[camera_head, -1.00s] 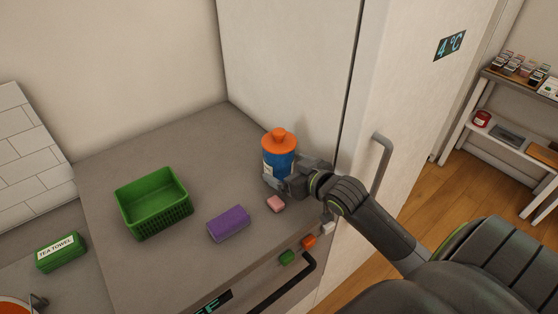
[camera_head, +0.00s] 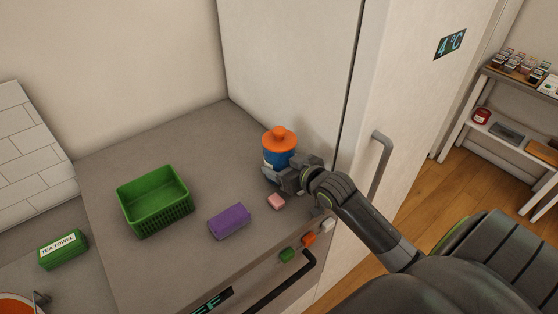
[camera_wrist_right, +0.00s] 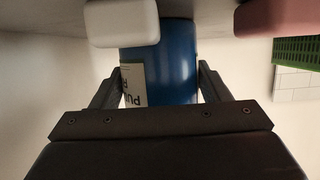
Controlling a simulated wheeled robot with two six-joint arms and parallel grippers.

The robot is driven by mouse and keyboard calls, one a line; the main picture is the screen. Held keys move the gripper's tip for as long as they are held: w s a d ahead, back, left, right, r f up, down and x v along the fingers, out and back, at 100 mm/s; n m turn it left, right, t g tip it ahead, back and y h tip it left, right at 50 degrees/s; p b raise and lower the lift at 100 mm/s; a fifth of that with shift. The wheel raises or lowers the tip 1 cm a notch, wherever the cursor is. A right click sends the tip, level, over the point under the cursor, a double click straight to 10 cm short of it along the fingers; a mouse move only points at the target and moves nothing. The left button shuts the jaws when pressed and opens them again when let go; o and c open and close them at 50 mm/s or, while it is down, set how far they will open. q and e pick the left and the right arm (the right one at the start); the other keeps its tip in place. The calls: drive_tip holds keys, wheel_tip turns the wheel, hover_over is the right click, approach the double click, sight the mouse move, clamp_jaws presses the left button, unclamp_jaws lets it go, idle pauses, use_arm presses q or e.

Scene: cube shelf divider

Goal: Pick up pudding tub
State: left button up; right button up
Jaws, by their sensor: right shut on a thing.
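The pudding tub (camera_head: 277,157) is a blue cylinder with an orange lid and a white label. It stands upright on the grey counter near the tall white fridge. My right gripper (camera_head: 276,175) reaches it from the right and is shut on its sides. In the right wrist view the blue tub (camera_wrist_right: 172,70) sits between the two fingers (camera_wrist_right: 160,85), with part of its label showing upside down. Its lid is out of that view. My left gripper is not in view.
A pink block (camera_head: 276,202) lies close below my right gripper, with a purple block (camera_head: 229,221) left of it. A green basket (camera_head: 181,225) and a tea towel pack (camera_head: 63,250) are further left. The fridge handle (camera_head: 381,160) is near my right arm.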

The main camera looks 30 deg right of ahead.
sight(283, 135)
drive_tip(key=shift+r, duration=0.2)
wheel_tip(283, 135, up, 10)
drive_tip(key=shift+f+b, duration=0.1)
drive_tip(key=shift+b, duration=0.5)
drive_tip(key=shift+f, duration=0.1)
idle(0.4)
